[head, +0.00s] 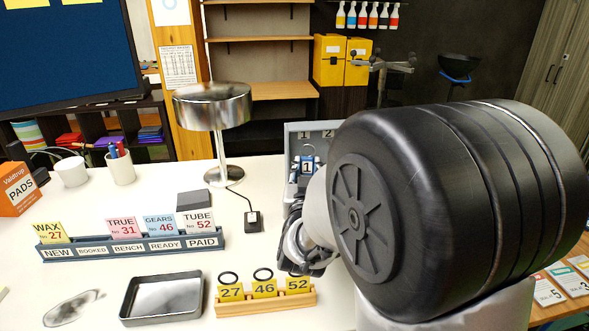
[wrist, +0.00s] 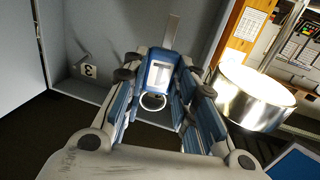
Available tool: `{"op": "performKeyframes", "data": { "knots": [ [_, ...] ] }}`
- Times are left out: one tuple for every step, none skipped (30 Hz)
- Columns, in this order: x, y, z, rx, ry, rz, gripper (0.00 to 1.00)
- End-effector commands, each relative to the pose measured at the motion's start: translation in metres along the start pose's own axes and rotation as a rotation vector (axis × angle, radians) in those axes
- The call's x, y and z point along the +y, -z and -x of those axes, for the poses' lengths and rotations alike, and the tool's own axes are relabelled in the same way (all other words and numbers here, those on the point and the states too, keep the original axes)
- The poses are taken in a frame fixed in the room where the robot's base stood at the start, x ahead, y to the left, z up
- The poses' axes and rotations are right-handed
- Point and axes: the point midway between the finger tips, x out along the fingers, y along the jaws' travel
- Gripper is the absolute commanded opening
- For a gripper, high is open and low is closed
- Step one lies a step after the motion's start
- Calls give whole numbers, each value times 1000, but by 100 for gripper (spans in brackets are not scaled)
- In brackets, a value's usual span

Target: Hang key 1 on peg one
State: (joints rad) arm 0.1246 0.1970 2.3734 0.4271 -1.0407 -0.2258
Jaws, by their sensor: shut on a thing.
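Key 1 is a blue tag with a white label reading 1 and a ring (head: 307,167). It also shows in the wrist view (wrist: 160,73), between the fingers. My gripper (head: 305,176) is shut on this tag, in front of the open grey key cabinet (head: 292,134); in the wrist view my gripper (wrist: 162,64) reaches into the cabinet. The cabinet's number labels 1 and 2 (head: 316,134) show above the tag. A peg cannot be made out clearly, and whether the ring touches one is unclear. My arm hides the cabinet's right part.
A lamp (head: 214,108) stands left of the cabinet; its shiny shade is close by in the wrist view (wrist: 254,97). A yellow tag rack (head: 265,304), a metal tray (head: 162,298) and a card rack (head: 130,246) sit in front. The table between is clear.

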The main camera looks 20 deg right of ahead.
Motion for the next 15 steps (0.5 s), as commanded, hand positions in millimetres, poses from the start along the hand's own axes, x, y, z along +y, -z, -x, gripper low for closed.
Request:
{"op": "performKeyframes", "data": {
  "knots": [
    [0, 1, -3, 1, 0, 0, 8],
    [-1, 1, -4, 1, 0, 0, 8],
    [-1, 1, -6, 1, 0, 0, 8],
    [-2, 0, -8, 0, 0, 0, 8],
    [-2, 0, -9, 0, 0, 0, 8],
    [-2, 0, -11, 0, 0, 0, 8],
    [-3, 0, -13, 0, 0, 0, 8],
    [-3, 0, -14, 1, 0, 0, 8],
    [-4, 0, -16, 1, 0, 0, 8],
    [-4, 0, -18, 0, 0, 0, 8],
    [-4, -1, -19, 0, 1, 0, 8],
    [-4, -1, -21, 0, 1, 0, 8],
    [-5, -2, -22, 1, 1, 0, 8],
    [-5, -4, -23, 2, 1, -1, 8],
    [-6, -5, -25, 1, 1, 0, 8]
  ]
}}
